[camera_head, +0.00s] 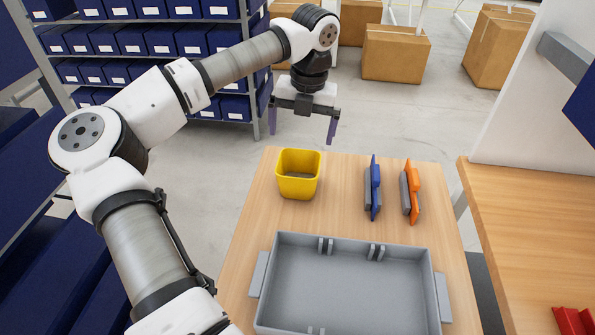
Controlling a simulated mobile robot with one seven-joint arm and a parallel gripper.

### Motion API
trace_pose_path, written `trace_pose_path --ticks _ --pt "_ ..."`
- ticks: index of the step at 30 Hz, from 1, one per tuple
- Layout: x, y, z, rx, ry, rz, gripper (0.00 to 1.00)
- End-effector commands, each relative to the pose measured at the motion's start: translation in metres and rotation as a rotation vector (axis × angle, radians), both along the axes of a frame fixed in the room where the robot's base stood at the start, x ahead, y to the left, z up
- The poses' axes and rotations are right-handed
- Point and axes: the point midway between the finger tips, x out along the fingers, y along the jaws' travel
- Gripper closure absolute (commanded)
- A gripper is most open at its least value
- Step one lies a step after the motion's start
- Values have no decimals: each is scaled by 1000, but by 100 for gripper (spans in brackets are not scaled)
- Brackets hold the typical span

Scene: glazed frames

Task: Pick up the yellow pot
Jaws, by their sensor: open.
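The yellow pot (298,187) stands upright at the far left of the wooden table, its open top facing up. It is square with rounded corners and looks empty. My gripper (302,138) is above the pot in the picture, near the table's far edge, with its fingers pointing down. The fingers are spread wide and hold nothing. They are apart from the pot, though the exact distance cannot be told from this one view.
A grey tray (268,285) lies at the near part of the table (335,215). A blue-and-grey item (375,188) and an orange-and-grey item (413,190) stand right of the pot. Another wooden table (510,230) is at the right. Shelves of blue bins (160,40) and cardboard boxes (395,53) are behind.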

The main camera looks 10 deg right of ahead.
Motion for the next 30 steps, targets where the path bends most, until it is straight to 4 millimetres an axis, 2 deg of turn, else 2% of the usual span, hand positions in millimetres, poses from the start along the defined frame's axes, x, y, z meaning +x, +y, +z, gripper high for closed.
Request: trace_pose_path --ticks 6,14,21,25,30 --pt "1 3 -36 -2 4 -1 0" --pt "0 4 -55 -2 4 -2 0" --pt "0 5 -89 -3 3 -1 0" --pt "1 5 -98 -3 1 -1 0" --pt "1 6 -100 -2 0 -1 0"
